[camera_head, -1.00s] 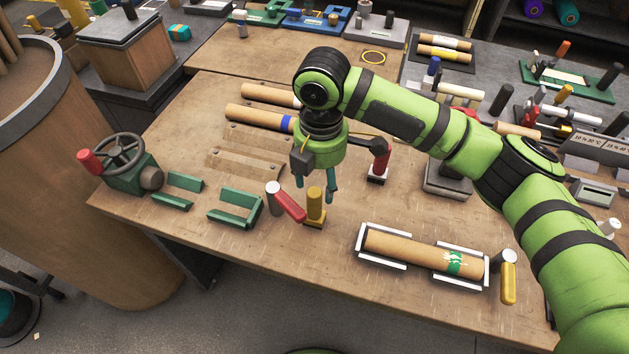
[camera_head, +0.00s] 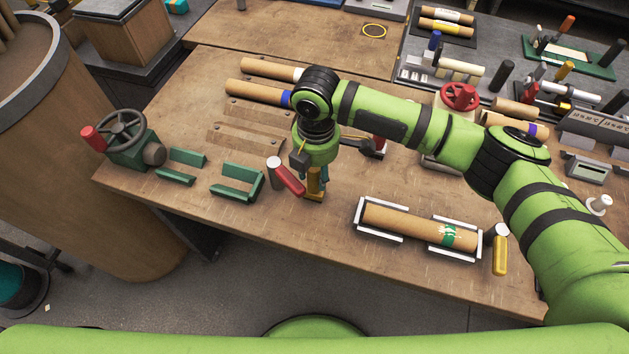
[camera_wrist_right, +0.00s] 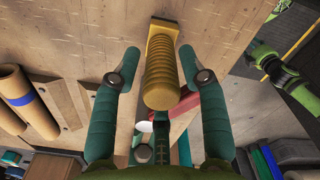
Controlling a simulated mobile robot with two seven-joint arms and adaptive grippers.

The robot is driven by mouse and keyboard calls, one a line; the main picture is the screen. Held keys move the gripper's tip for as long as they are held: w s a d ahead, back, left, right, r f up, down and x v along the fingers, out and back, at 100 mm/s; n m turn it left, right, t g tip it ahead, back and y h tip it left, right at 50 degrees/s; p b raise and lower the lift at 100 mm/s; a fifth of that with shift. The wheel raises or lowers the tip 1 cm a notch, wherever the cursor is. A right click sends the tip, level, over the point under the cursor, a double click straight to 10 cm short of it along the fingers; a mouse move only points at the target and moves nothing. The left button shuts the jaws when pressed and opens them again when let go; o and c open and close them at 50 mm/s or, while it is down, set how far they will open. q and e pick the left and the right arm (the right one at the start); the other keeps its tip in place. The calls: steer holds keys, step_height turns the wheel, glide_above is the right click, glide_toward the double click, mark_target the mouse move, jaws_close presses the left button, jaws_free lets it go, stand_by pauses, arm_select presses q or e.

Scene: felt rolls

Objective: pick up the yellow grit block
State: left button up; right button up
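The yellow grit block (camera_head: 314,183) stands upright on the wooden table near its front edge, its ribbed handle rising from a flat base. In the right wrist view the yellow block (camera_wrist_right: 161,72) lies between the two teal fingers. My right gripper (camera_wrist_right: 158,62) is open, with a visible gap on each side of the handle. My left gripper is not in view.
A red handle (camera_head: 290,179) leans on a grey cylinder (camera_head: 273,172) just left of the block. Green brackets (camera_head: 237,183) stand farther left. A cardboard roll (camera_head: 405,224) in white cradles lies to the right, beside another yellow piece (camera_head: 500,254). Bare table lies in front.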

jaws_close()
steer(key=shift+r, duration=0.8)
step_height(320, 180, up, 3)
steer(key=shift+f+b, duration=0.15)
steer(key=shift+b, duration=0.5)
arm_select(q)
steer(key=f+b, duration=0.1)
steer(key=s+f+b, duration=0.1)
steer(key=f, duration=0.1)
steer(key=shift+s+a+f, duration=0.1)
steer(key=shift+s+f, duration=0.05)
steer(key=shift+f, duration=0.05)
arm_select(e)
steer(key=s+d+r, duration=0.1)
steer(key=d+r, duration=0.6)
steer(key=d, duration=0.4)
steer(key=shift+s+d, duration=0.15)
steer(key=shift+d, duration=0.15)
